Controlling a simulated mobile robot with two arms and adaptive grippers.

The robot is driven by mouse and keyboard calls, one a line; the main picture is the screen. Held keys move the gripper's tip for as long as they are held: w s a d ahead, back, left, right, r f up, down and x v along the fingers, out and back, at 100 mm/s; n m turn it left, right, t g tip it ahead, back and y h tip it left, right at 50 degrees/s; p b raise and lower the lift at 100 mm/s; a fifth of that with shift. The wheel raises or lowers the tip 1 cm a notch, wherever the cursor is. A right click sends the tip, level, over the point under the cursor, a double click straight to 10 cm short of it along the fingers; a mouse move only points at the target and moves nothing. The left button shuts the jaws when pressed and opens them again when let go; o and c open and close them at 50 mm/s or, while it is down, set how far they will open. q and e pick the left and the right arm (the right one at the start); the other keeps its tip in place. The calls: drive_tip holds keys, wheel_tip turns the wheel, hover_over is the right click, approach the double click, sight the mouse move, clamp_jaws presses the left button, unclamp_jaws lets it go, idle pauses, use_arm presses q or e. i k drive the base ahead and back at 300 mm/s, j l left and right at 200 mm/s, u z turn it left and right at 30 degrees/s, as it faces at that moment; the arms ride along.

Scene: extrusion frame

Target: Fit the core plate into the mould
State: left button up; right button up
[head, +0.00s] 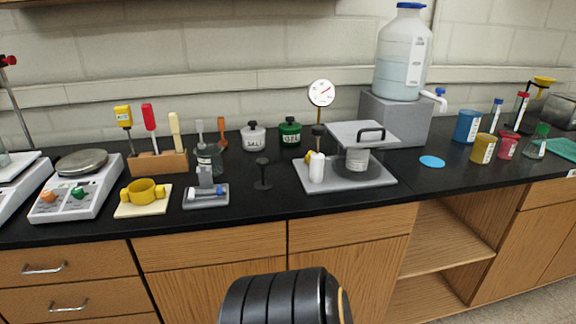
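A flat grey plate with a black handle (363,134) looks like the core plate. It sits raised above a wide grey base (378,178) at the middle right of the bench. A white-labelled cylinder (357,161) shows under the plate, and a white bottle-shaped piece (316,167) stands on the base at its left. The base looks like the mould, but I cannot tell for certain. How the plate is supported is partly hidden. Neither of my grippers is in view; a black ribbed part of mine shows at the bottom.
A small black stand (263,173) is left of the base. A round dial gauge (321,93) rises behind it. A large water jug (402,55) stands on a grey block (398,118) close behind the plate. A blue disc (431,161) lies to the right, with bare bench around it.

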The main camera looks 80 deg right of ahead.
sight(143, 192)
drive_tip(key=z, duration=2.55)
